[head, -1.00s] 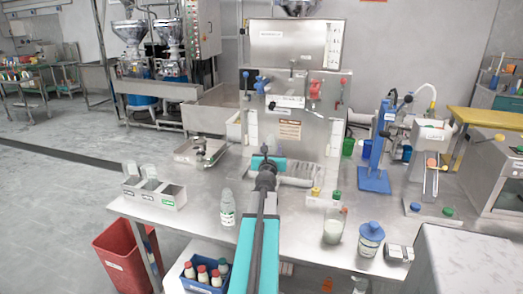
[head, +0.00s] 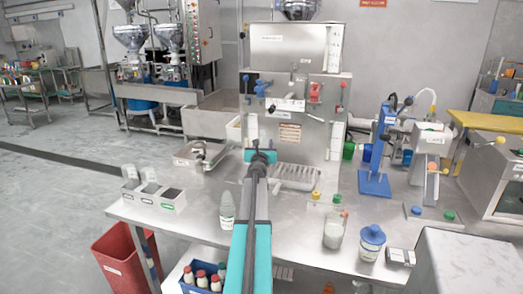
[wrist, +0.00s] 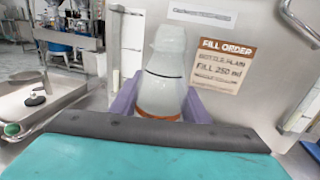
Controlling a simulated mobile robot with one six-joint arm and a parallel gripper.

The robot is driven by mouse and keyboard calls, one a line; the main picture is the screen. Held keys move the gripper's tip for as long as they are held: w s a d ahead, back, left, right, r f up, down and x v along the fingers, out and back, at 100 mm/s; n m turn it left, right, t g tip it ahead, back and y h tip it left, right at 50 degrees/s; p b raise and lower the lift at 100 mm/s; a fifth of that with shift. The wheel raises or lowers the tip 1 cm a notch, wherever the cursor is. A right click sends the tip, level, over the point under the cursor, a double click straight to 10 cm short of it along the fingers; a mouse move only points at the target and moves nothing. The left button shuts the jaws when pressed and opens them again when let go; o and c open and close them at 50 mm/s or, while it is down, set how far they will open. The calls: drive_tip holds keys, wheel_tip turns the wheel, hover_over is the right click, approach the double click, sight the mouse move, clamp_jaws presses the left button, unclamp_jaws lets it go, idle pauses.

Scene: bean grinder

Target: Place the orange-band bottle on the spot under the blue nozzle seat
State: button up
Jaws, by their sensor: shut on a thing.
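The orange-band bottle (wrist: 166,70), pale grey-white with a dark line, stands roughly upright between the purple fingers of my gripper (wrist: 158,100) in the wrist view. Its orange band (wrist: 158,113) shows low between the fingers. My gripper (head: 260,157) is shut on it. In the head view my arm and gripper hide the bottle. The gripper is in front of the steel machine, below the blue nozzle seat (head: 262,86). The spot under that seat is largely hidden by my gripper; I cannot tell whether the bottle touches a surface.
A red seat (head: 315,91) is to the right on the machine. A slotted drip tray (head: 296,178) lies right of my gripper. A clear bottle (head: 227,211), a white bottle (head: 333,229) and a blue-lidded jar (head: 371,241) stand nearer. Grey bins (head: 165,203) are at left.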

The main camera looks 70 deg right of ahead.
drive_tip(key=shift+w+d+f, duration=0.1)
drive_tip(key=shift+w+d, duration=0.65)
drive_tip(key=shift+d, duration=0.25)
drive_tip(key=shift+d, duration=0.1)
drive_tip(key=shift+w+d+f+b, duration=0.1)
drive_tip(key=shift+d+f+b, duration=0.05)
drive_tip(key=shift+f+b, duration=0.75)
drive_tip(key=shift+w+d+f+b, duration=0.1)
drive_tip(key=shift+f+b, duration=0.55)
drive_tip(key=shift+f, duration=0.3)
drive_tip(key=shift+f, duration=0.15)
drive_tip(key=o, duration=1)
drive_tip(key=shift+r, duration=0.2)
